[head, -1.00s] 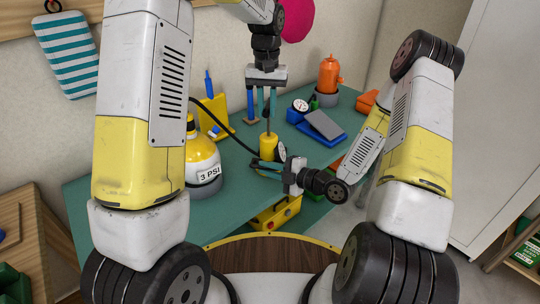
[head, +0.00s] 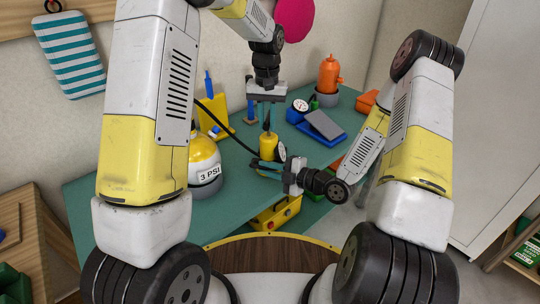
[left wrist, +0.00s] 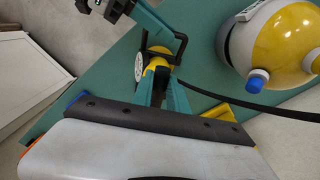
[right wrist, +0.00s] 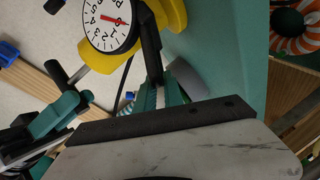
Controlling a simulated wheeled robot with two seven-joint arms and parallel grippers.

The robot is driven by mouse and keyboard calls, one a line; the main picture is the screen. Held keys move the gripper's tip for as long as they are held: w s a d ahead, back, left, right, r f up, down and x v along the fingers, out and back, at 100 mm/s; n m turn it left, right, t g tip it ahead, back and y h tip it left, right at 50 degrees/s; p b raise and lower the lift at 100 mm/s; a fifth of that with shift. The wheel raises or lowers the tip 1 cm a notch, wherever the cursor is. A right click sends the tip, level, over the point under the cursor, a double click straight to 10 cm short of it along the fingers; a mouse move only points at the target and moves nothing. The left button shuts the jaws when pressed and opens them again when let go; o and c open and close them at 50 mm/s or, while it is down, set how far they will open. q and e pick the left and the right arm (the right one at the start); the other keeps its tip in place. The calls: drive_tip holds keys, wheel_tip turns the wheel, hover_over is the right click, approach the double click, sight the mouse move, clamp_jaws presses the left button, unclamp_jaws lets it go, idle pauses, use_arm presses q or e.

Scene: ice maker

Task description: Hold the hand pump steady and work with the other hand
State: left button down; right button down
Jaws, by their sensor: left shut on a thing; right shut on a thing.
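The yellow hand pump (head: 268,147) stands on the green table, with a white dial gauge (right wrist: 108,22) on its side. My left gripper (head: 266,116) is above the pump, shut on its top handle, which the fingers mostly hide. In the left wrist view, the fingers (left wrist: 164,92) point down at the pump body (left wrist: 157,58). My right gripper (head: 262,166) is low beside the pump, shut on a black bar (right wrist: 150,45) at its side. The gauge has a red needle. A yellow and white tank (head: 205,160) marked 3 PSI stands left of the pump.
A black hose (left wrist: 235,108) runs near the tank and pump. Behind are a yellow holder (head: 216,116), a blue-grey device (head: 322,126) and an orange bottle (head: 329,75).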

use_arm(q)
drive_tip(key=shift+r, duration=2.4)
drive_tip(key=shift+f, duration=2.85)
drive_tip(key=shift+r, duration=2.85)
drive_tip(key=shift+f, duration=2.75)
drive_tip(key=c, duration=1.3)
unclamp_jaws()
drive_tip(key=shift+r, duration=3.5)
